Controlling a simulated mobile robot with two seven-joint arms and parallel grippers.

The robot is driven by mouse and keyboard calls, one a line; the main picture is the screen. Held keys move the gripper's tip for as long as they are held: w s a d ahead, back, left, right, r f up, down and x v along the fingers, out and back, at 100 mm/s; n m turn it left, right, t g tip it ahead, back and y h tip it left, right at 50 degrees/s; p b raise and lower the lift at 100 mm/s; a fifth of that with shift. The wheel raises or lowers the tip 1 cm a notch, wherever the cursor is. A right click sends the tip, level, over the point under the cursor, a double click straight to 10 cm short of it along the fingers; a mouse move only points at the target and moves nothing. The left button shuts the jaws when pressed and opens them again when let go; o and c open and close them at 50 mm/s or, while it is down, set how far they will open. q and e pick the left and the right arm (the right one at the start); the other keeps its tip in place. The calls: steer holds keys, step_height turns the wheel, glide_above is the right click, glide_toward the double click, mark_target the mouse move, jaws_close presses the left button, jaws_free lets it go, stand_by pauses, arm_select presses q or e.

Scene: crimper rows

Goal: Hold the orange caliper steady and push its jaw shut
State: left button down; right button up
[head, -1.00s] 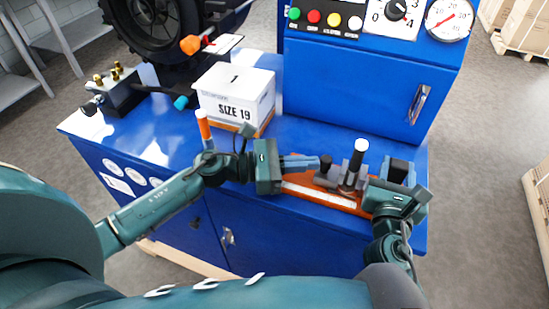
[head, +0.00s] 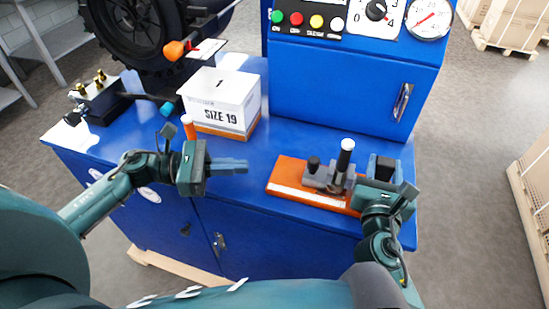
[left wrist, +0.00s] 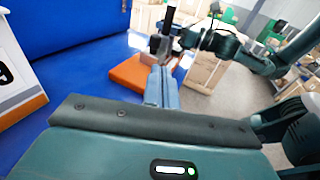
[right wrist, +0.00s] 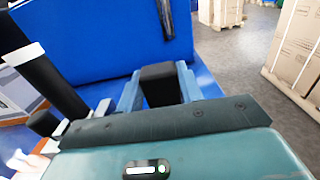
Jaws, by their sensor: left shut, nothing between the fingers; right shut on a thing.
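The orange caliper (head: 285,179) lies flat on the blue bench top, with a pale scale strip along its front edge. A grey sliding jaw (head: 318,179) sits on it, with a short black knob and a tall black, white-topped post. A black block (head: 385,166) stands at its right end. My right gripper (head: 382,172) is shut on that block; the right wrist view shows the block (right wrist: 160,84) between the blue fingers. My left gripper (head: 242,166) is shut and empty, left of the caliper and apart from it. The caliper also shows beyond its fingertips in the left wrist view (left wrist: 128,72).
A white SIZE 19 box (head: 215,105) stands behind my left gripper, with an orange-topped upright (head: 188,126) near its left side. A blue cabinet (head: 330,95) with a control panel rises behind the caliper. Bare bench lies between left gripper and caliper.

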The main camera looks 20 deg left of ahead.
arm_select(q)
steer(key=w+d+r+m+g+y, duration=0.1)
steer(key=w+r+m+g, duration=0.1)
steer(key=w+r+g, duration=0.15)
steer(key=y, duration=0.1)
glide_above(295, 179)
steer(key=a, duration=0.1)
step_height(295, 179, down, 4)
steer(key=shift+w+r+m+g, duration=0.1)
steer(key=shift+r+m+g, duration=0.05)
steer(key=shift+m+g, duration=0.2)
steer(key=shift+d, duration=0.55)
arm_select(e)
steer(key=shift+a, duration=0.1)
steer(key=shift+a, duration=0.1)
